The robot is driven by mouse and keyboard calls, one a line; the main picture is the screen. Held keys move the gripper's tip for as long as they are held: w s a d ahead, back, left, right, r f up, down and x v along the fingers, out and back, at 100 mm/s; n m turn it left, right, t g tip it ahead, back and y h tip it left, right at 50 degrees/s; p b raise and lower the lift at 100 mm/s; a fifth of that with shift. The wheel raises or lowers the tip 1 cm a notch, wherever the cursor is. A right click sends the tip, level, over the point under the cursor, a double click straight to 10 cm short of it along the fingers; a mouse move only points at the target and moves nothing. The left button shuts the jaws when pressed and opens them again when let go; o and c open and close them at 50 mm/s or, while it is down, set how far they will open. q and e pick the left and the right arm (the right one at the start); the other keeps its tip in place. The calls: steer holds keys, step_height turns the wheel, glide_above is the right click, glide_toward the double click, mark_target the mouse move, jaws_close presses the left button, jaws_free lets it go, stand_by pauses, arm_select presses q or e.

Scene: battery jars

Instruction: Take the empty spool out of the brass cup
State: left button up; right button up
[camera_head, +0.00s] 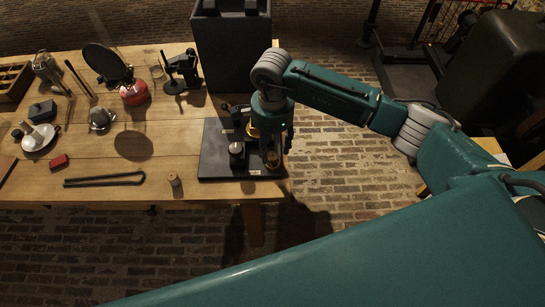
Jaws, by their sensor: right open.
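My right gripper (271,140) points down over the right side of a dark board (213,160) at the table's right end. Its jaws are open. Below and partly behind its fingers is a small brass-coloured cup (272,160); I cannot make out a spool in it. A brass-yellow piece (252,131) shows just left of the fingers. A small metal jar with a dark top (236,149) stands left of the gripper on the board. A small wooden cylinder (174,180), perhaps a spool or cork, stands on the table near the front edge. My left gripper is out of view.
A tall dark box (231,50) stands behind the board. The wooden table (190,130) also holds a black tong-like tool (104,180), a red burner (134,93), a metal pot (101,118) and a white dish (38,139). Brick floor (335,160) lies right of the table.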

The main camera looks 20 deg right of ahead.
mark_target(272, 155)
step_height(272, 155, down, 4)
steer(key=shift+r+p, duration=0.2)
steer(key=shift+p, duration=0.7)
steer(key=shift+f, duration=0.5)
steer(key=c, duration=1)
steer(key=shift+c, duration=0.2)
